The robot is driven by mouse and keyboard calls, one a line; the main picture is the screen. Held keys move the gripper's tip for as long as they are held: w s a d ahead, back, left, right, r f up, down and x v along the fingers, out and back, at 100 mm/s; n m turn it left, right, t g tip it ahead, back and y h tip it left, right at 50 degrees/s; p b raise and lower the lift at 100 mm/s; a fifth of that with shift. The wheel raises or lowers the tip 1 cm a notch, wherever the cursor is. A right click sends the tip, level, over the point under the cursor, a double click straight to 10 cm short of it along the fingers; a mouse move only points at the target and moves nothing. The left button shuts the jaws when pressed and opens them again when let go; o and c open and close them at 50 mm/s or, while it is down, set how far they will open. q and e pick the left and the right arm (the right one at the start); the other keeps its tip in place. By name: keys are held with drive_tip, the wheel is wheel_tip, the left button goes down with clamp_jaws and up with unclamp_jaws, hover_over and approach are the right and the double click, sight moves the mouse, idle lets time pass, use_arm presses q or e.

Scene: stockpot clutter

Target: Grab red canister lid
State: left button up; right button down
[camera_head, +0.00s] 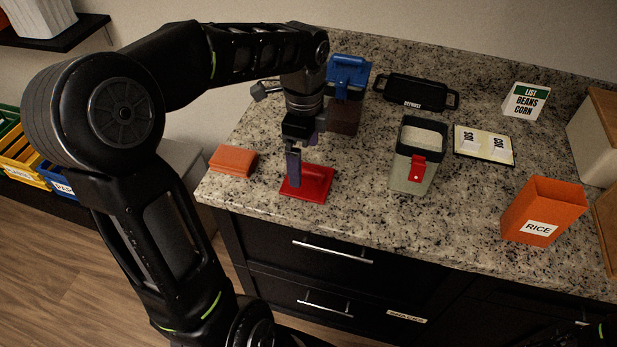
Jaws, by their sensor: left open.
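The red canister lid (318,183) lies flat on the granite counter near its front edge. My left gripper (294,182) points down over the lid's left part, its fingers open. The fingertips are at or just above the lid; I cannot tell if they touch it. The gripper hides part of the lid's left side. My right gripper is not in view.
An orange lid (233,160) lies left of the red one. Behind stands a blue-topped canister (347,80).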

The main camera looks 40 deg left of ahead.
sight(304, 168)
use_arm(q)
drive_tip(key=shift+f, duration=0.5)
wheel_tip(304, 168, down, 5)
drive_tip(key=shift+f+p, duration=0.1)
drive_tip(key=shift+p, duration=0.55)
drive_tip(key=shift+c, duration=0.3)
drive_tip(key=c, duration=1.1)
drive_tip(key=shift+r, duration=0.2)
